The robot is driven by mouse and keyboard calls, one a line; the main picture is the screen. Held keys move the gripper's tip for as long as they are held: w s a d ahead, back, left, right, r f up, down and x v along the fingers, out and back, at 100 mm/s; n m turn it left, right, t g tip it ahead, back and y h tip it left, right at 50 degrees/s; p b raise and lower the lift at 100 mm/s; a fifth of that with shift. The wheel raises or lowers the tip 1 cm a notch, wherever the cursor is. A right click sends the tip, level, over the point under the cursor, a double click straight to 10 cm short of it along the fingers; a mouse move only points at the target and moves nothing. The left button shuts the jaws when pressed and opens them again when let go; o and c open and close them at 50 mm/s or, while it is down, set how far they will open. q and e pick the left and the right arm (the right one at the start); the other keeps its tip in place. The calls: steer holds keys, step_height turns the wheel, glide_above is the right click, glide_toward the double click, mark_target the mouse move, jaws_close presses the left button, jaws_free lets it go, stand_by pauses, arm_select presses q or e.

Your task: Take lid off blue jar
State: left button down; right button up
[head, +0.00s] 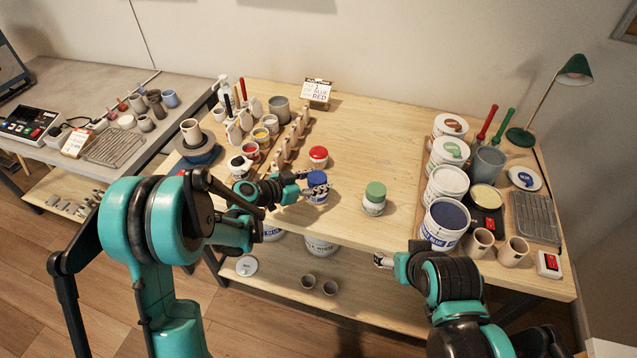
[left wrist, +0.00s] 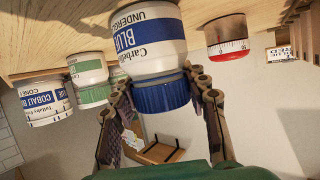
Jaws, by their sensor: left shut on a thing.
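The blue jar (head: 317,195) stands upright on the wooden table, with its blue lid (head: 317,179) on top. In the left wrist view, which is upside down, the jar's white body with a "BLUE" label (left wrist: 150,38) and its ribbed blue lid (left wrist: 163,97) fill the middle. My left gripper (head: 312,184) is shut on the lid, one finger on each side, as the left wrist view (left wrist: 160,84) shows. The lid sits against the jar with no clear gap. My right gripper (head: 383,260) is low by the table's front edge; its fingers are too small to judge.
Large tubs (head: 444,222) and cups (head: 480,241) fill the right. The table's middle back is clear.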

arm_select(q)
steer(key=shift+r, duration=0.1)
steer(key=shift+s, duration=0.1)
steer(key=c, duration=1.2)
jaws_free()
steer(key=shift+f, duration=0.2)
steer(key=o, duration=0.4)
steer(key=shift+r, duration=0.1)
steer(key=shift+r, duration=0.1)
